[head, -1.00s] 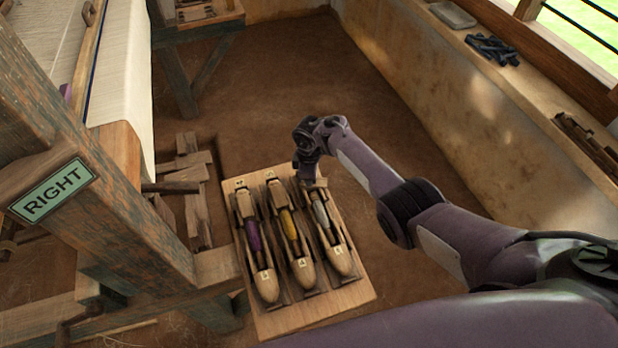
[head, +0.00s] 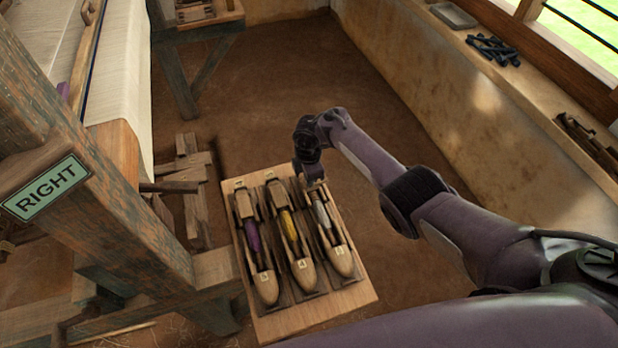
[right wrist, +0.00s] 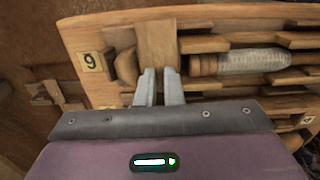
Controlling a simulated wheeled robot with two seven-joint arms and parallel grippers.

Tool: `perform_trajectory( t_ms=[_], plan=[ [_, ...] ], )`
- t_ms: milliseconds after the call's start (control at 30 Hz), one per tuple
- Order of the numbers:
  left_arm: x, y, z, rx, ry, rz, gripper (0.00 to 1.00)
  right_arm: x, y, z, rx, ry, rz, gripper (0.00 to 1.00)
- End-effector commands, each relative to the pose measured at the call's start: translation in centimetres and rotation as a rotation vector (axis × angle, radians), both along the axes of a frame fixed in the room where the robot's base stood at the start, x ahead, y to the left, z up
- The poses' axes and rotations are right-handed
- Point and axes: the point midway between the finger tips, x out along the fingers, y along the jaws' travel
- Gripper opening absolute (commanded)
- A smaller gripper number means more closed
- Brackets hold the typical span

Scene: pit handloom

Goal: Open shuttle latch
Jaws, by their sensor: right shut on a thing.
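Three boat-shaped wooden shuttles lie side by side on a wooden board (head: 350,297) in the head view. The left one holds a purple bobbin (head: 253,239), the middle one a yellow bobbin (head: 289,226), the right one a pale grey bobbin (head: 321,214). My right gripper (head: 312,183) is at the far end of the right shuttle (head: 341,260). In the right wrist view its fingers (right wrist: 160,88) are shut on a wooden latch block (right wrist: 157,42) beside the grey bobbin (right wrist: 253,62). The fingertips partly hide the block's lower end. My left gripper is out of view.
The loom's wooden post with a green RIGHT sign (head: 45,188) stands to the left. Wood pieces (head: 186,170) lie beside the board. A wall ledge (head: 520,90) with dark tools (head: 492,49) runs along the right. The floor beyond the board is clear.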

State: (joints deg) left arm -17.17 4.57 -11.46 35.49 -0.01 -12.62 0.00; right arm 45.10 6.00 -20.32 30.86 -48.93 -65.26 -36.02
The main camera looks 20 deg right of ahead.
Motion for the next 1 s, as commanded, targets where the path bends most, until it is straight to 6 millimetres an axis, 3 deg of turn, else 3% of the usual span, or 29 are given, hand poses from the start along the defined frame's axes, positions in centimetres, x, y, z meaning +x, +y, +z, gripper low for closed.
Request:
perform_trajectory(
  t_ms=[233,300,433,833,1000],
  plan=[
    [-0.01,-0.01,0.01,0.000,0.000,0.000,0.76,0.03,-0.05,0.04,-0.001,-0.001,0.000,0.00],
    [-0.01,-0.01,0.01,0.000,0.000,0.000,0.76,0.03,-0.05,0.04,-0.001,-0.001,0.000,0.14],
    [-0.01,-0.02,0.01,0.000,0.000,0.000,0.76,0.03,-0.05,0.03,-0.001,-0.001,-0.001,0.29],
    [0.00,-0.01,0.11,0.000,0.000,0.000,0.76,0.00,-0.01,0.05,0.000,0.000,-0.017,0.29],
    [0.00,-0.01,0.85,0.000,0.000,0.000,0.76,-0.05,0.05,0.21,0.001,0.000,-0.194,0.29]
  ],
)
